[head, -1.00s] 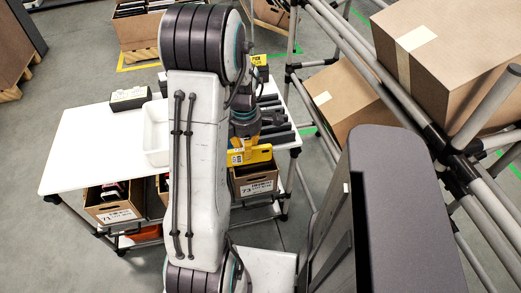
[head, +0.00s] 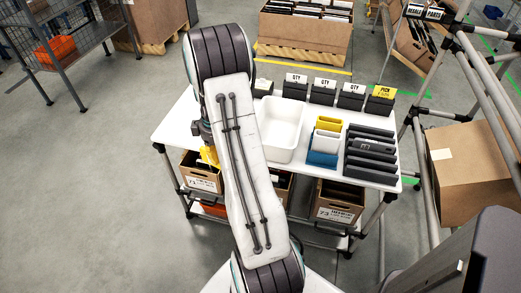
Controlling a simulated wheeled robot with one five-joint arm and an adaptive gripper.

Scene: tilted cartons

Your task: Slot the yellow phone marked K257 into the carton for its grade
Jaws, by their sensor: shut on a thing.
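My gripper (head: 206,146) is shut on the yellow phone (head: 210,156) at the left part of the white table, and my arm link hides much of both. The phone's mark cannot be read. The phone appears just above or in front of the carton numbered 71 (head: 203,184), which is tilted on the shelf below the tabletop; I cannot tell whether they touch. A middle carton (head: 283,188) is mostly hidden behind my arm. The carton numbered 73 (head: 336,212) stands at the right of the same shelf. The grade words on the labels are too small to read.
The white table (head: 178,125) carries a white tray (head: 296,113), a rack of yellow, white and blue phones (head: 324,150), dark slots (head: 370,165) and label blocks. A pipe frame with a large carton (head: 470,172) stands at right.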

